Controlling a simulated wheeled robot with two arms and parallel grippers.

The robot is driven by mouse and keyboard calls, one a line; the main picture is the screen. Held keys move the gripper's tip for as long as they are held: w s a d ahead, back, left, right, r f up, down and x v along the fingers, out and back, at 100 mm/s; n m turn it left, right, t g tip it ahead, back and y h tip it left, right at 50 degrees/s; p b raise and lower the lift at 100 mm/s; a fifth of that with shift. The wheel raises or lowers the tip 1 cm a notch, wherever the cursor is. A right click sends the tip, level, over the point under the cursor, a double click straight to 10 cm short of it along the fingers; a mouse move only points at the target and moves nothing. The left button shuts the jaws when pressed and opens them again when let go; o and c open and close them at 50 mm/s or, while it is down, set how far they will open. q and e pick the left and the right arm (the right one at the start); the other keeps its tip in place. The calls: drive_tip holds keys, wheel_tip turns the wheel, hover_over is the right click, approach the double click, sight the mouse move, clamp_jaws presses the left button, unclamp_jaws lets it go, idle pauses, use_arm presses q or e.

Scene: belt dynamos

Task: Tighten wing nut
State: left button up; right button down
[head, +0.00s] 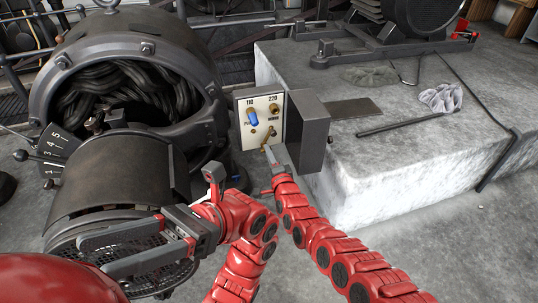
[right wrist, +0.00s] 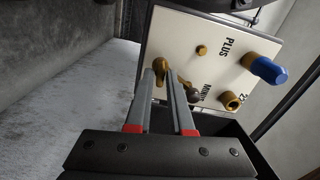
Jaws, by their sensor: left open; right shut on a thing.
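The terminal panel (head: 262,120) is a cream plate marked 110, 220, PLUS and a partly covered label. It also shows turned in the right wrist view (right wrist: 215,70). A brass wing nut (right wrist: 160,72) sits at the panel's lower edge in the head view. My right gripper (head: 267,150) is shut on it, its fingers (right wrist: 164,85) either side; the fingers partly hide it. A second, darker fitting (right wrist: 192,93) is beside the right finger. My left gripper (head: 98,255) is open and empty in front of the dark drum, away from the panel.
A blue-handled plug (head: 252,120) is at the 110 socket; the 220 socket (head: 274,107) is bare. The panel's grey box door (head: 312,130) stands open at right. The large dynamo (head: 130,70) is at left. A concrete plinth (head: 400,160) holds a cloth (head: 440,98) and rod.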

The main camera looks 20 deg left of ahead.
idle(0.3)
drive_tip(key=c, duration=0.8)
unclamp_jaws()
drive_tip(key=shift+c, duration=0.2)
